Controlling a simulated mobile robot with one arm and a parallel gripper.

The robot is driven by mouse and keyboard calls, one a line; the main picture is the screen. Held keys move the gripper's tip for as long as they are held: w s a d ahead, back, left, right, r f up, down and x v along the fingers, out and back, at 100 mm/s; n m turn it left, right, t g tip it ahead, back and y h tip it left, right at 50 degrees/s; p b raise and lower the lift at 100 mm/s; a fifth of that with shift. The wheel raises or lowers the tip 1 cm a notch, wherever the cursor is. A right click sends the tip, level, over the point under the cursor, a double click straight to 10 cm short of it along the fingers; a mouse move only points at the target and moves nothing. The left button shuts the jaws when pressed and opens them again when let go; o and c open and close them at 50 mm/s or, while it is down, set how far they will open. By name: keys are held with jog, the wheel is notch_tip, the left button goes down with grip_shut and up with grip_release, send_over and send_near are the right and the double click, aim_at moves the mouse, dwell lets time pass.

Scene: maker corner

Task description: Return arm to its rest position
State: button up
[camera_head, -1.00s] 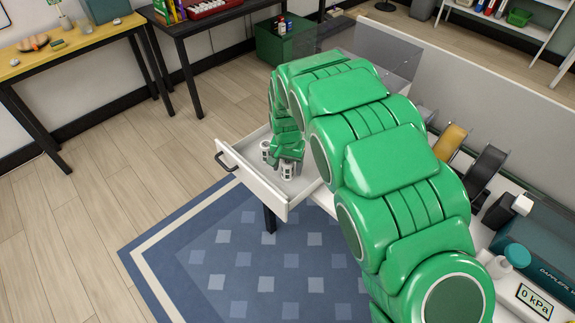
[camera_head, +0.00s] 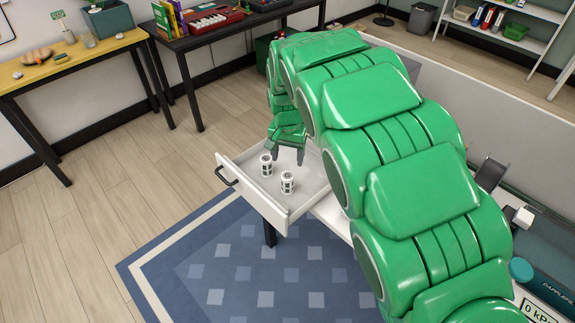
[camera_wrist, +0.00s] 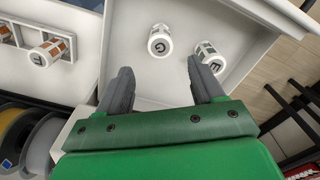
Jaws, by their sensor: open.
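My gripper (camera_head: 287,150) is open and empty above the back of a pulled-out white drawer (camera_head: 254,196). My green arm arches over the right of the head view. Two white canisters with dark windows stand in the drawer, a left one (camera_head: 266,165) and a right one (camera_head: 287,182), both apart from the fingers. In the wrist view my gripper (camera_wrist: 160,82) shows spread dark fingers. A canister marked G (camera_wrist: 160,40) and another marked with a letter like E (camera_wrist: 208,58) are beyond the fingertips.
In the wrist view, another canister (camera_wrist: 48,52) is by a white rack at left, near spools (camera_wrist: 42,140). In the head view, a yellow-topped table (camera_head: 75,60) and a dark table (camera_head: 240,22) stand behind. A blue rug (camera_head: 250,265) lies below the drawer.

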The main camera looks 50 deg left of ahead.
jog(key=shift+r, duration=0.55)
jog(key=w+d+r+m, duration=0.1)
jog(key=w+d+r, duration=0.3)
jog(key=d, duration=0.4)
jog(key=w+d+r+m, duration=0.1)
jog(key=w+d+r, duration=0.2)
jog(key=d, duration=0.4)
jog(key=d+r+m, duration=0.1)
jog(key=d+r, duration=0.2)
jog(key=d, duration=0.7)
jog(key=d+r+m, duration=0.1)
jog(key=d+r, duration=0.2)
jog(key=d, duration=0.7)
jog(key=s+d+r+m+g, duration=0.1)
jog(key=s+d+r+m, duration=0.1)
jog(key=s+d, duration=2.1)
jog(key=shift+s+d+g, duration=0.35)
jog(key=shift+d+g, duration=0.05)
jog(key=shift+d, duration=0.85)
